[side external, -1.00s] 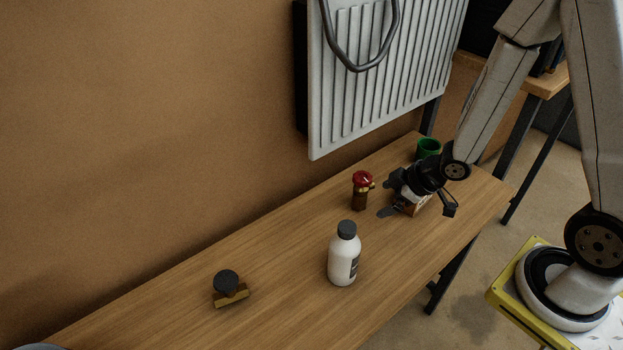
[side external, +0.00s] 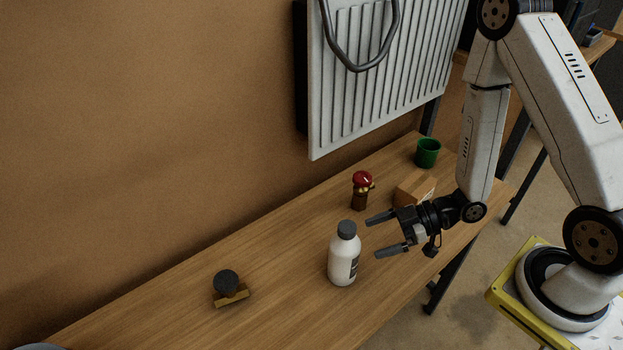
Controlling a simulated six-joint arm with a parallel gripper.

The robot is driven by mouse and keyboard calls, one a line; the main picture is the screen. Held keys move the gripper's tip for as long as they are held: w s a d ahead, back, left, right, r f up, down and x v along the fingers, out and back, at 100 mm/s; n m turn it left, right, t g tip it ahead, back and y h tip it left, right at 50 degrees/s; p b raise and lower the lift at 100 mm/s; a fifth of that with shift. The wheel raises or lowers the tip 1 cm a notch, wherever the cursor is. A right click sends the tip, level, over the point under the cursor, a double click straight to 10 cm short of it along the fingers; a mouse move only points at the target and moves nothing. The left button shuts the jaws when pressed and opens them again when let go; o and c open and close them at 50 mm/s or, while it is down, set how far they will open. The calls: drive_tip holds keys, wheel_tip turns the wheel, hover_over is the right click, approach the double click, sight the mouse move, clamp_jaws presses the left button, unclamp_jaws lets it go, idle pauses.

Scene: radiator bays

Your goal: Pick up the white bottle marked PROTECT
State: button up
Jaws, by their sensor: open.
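The white bottle (side external: 343,262) with a dark grey cap stands upright on the wooden bench. A dark label shows on its right side, but its lettering is too small to read. My gripper (side external: 372,235) is open and empty just to the right of the bottle. Its two fingers point left toward the bottle's upper part, with a gap between them and the bottle. The bottle appears untouched.
A red-topped brass valve (side external: 361,190) stands behind the gripper. A cardboard box (side external: 412,189) and a green cup (side external: 428,153) are farther back right. A black-knobbed brass piece (side external: 228,289) lies to the left. A radiator (side external: 375,80) hangs above the bench (side external: 290,310).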

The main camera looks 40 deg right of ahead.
sight(345, 248)
drive_tip(key=shift+x, duration=1.25)
drive_tip(key=shift+x, duration=2.6)
clamp_jaws()
